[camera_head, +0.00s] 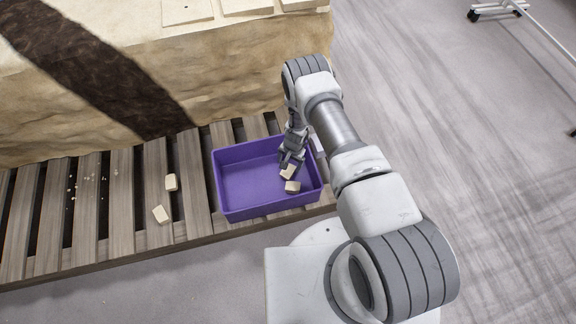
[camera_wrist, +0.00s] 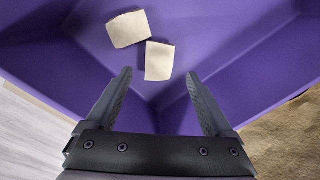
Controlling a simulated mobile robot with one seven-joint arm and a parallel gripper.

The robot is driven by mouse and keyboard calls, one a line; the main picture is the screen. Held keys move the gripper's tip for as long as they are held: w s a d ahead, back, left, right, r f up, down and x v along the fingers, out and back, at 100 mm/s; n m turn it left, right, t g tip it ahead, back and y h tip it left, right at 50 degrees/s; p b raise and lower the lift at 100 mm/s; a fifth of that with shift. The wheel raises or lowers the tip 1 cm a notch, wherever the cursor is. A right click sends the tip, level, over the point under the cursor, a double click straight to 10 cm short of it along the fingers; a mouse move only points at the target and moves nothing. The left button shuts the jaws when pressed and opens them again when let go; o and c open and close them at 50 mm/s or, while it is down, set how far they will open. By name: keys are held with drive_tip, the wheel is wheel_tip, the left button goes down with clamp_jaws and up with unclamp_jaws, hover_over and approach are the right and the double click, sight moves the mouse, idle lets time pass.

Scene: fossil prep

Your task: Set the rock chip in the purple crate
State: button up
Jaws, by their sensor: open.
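The purple crate (camera_head: 250,180) stands on a slatted wooden pallet. Two pale cream chips lie inside it near its right end, one rock chip (camera_head: 292,187) and a second chip (camera_head: 287,171) close beside it. In the wrist view the same two chips show on the crate floor, one chip (camera_wrist: 159,61) nearer the fingers and another chip (camera_wrist: 128,29) farther left. My gripper (camera_head: 290,160) is at the right part of the crate, above the chips. In the wrist view my gripper (camera_wrist: 158,95) has its fingers wide apart with nothing between them.
Two more pale chips lie on the pallet (camera_head: 128,200) left of the crate: one chip (camera_head: 171,182) and another chip (camera_head: 160,214). Small crumbs lie farther left. A large layered rock block (camera_head: 200,85) stands behind the crate. The left part of the crate is empty.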

drive_tip(key=w+r+n+t+y+p, duration=0.1)
drive_tip(key=w+r, duration=0.2)
drive_tip(key=r, duration=1)
drive_tip(key=w+r+n+p, duration=0.1)
drive_tip(key=w+r, duration=0.2)
drive_tip(key=r, duration=0.9)
wheel_tip(320, 180, up, 32)
drive_tip(key=n+t, duration=0.2)
drive_tip(key=n, duration=0.1)
hover_over(291, 173)
drive_tip(key=s+d, duration=0.2)
drive_tip(key=s+d+r, duration=0.2)
drive_tip(key=s+r, duration=0.5)
drive_tip(key=s+d+r+t+h, duration=0.1)
drive_tip(key=s+d+r, duration=0.1)
drive_tip(key=s, duration=0.5)
drive_tip(key=s+d+r+n+t+h, duration=0.1)
drive_tip(key=s+d+r, duration=0.1)
drive_tip(key=s, duration=0.6)
drive_tip(key=shift+s+d+n, duration=0.15)
drive_tip(key=shift+d+n, duration=0.15)
drive_tip(key=shift+d, duration=0.15)
drive_tip(key=shift+r, duration=0.1)
